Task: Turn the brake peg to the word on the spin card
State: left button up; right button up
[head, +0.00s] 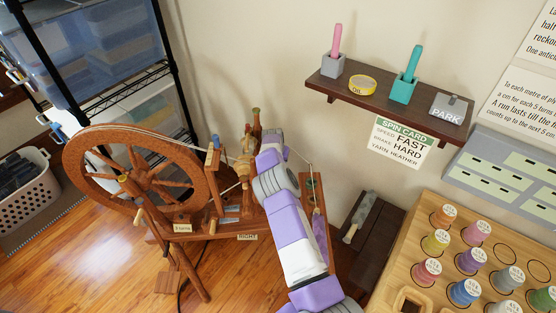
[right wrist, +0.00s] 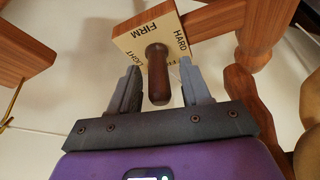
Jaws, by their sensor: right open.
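The spin card (head: 401,142) hangs under the wall shelf and reads speed FAST, brake HARD, yarn HEATHER. The brake peg (right wrist: 158,75) is a dark brown wooden handle on a pale square plate (right wrist: 128,43). The plate shows LIGHT at left, FIRM at top and HARD at right; lettering below the peg is partly hidden. I cannot tell which word the peg is set to. My right gripper (right wrist: 160,82) is open, one finger on each side of the peg, with gaps showing. In the head view its arm covers the peg. My left gripper is out of view.
The spinning wheel (head: 88,142) stands at left, its wooden frame close around my right gripper. The shelf (head: 385,100) holds pots, a yellow tin and a PARK block. A rack of thread spools (head: 405,240) is at right. Open floor lies at lower left.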

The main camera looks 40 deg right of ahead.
jog(key=p+v, duration=0.3)
jog(key=v, duration=0.4)
jog(key=shift+r, duration=0.25)
jog(key=shift+s+a, duration=0.1)
jog(key=shift+a, duration=0.05)
